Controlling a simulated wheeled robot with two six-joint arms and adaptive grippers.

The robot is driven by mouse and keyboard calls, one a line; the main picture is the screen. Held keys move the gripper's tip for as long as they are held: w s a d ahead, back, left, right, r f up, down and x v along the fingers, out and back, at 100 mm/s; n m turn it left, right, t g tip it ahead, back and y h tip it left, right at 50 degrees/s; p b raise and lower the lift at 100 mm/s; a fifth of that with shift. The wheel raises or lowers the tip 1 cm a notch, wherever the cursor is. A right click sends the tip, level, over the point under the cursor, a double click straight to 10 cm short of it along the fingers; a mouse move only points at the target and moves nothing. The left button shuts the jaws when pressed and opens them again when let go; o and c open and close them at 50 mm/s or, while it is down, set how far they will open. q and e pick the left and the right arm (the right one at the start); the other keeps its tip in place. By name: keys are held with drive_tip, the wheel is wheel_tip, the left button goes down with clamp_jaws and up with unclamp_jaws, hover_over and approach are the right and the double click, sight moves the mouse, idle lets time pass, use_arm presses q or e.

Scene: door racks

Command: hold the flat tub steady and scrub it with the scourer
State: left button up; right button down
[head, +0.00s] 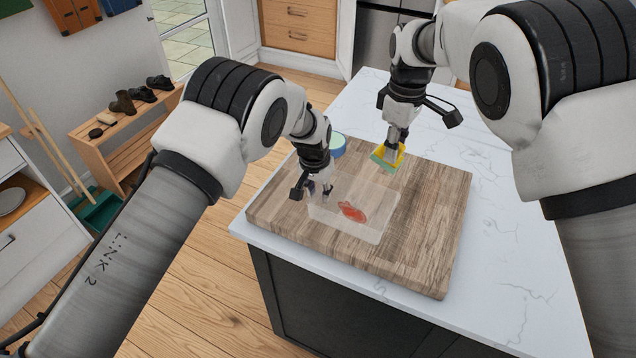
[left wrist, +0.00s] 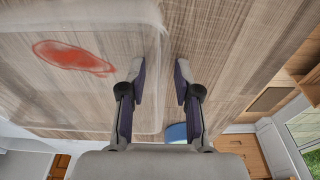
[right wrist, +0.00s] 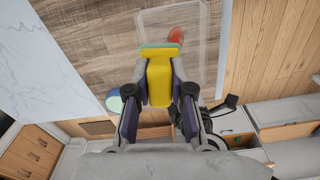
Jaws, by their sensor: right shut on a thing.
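The flat tub (head: 376,228) is clear and shallow and lies on the wooden board, with a red smear (head: 352,211) on it. My left gripper (head: 320,191) is at the tub's left side. In the left wrist view its fingers (left wrist: 160,72) are apart, with the tub's (left wrist: 100,108) side edge between them and no clear contact. My right gripper (right wrist: 158,75) is shut on the scourer (right wrist: 159,82), a yellow block with a green pad. In the head view the scourer (head: 388,158) is held above the board, behind the tub and apart from it.
The board (head: 430,215) lies on a white marble-look counter (head: 500,205). A round blue container with a green top (head: 337,145) stands at the board's back left edge, near my left gripper. The board's right side is clear.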

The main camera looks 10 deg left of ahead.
use_arm(q)
clamp_jaws()
